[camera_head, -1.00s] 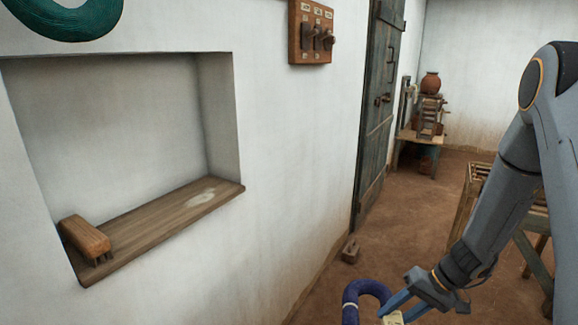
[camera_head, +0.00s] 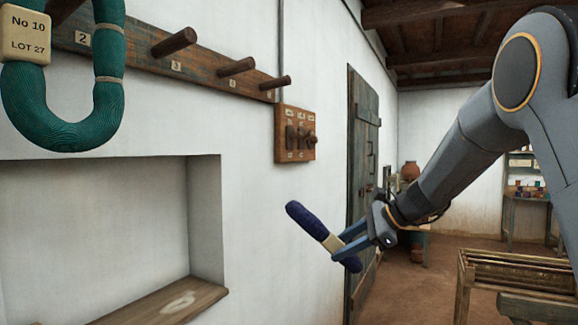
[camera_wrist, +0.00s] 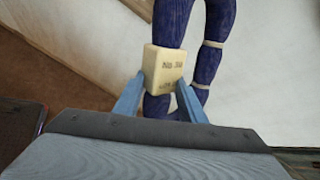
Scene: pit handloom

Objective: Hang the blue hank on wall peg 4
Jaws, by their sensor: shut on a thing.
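The blue hank (camera_head: 306,220) is in my gripper (camera_head: 344,251), held in the air in front of the white wall, tilted and seen nearly edge-on. In the wrist view the blue hank (camera_wrist: 209,60) stretches away from the jaws, which are shut at its cream tag (camera_wrist: 165,66). The wall rail carries numbered pegs; peg 4 (camera_head: 237,67) is bare, above a small label that seems to read 4. The hank is below and to the right of peg 4, apart from it.
A green hank (camera_head: 107,105) hangs at upper left by label 2. Peg 3 (camera_head: 174,42) and the last peg (camera_head: 276,82) are bare. A switch board (camera_head: 294,134) is right of the rail. Below are a wall niche (camera_head: 100,220) and its wooden sill (camera_head: 165,302). A dark door (camera_head: 362,150) stands beyond.

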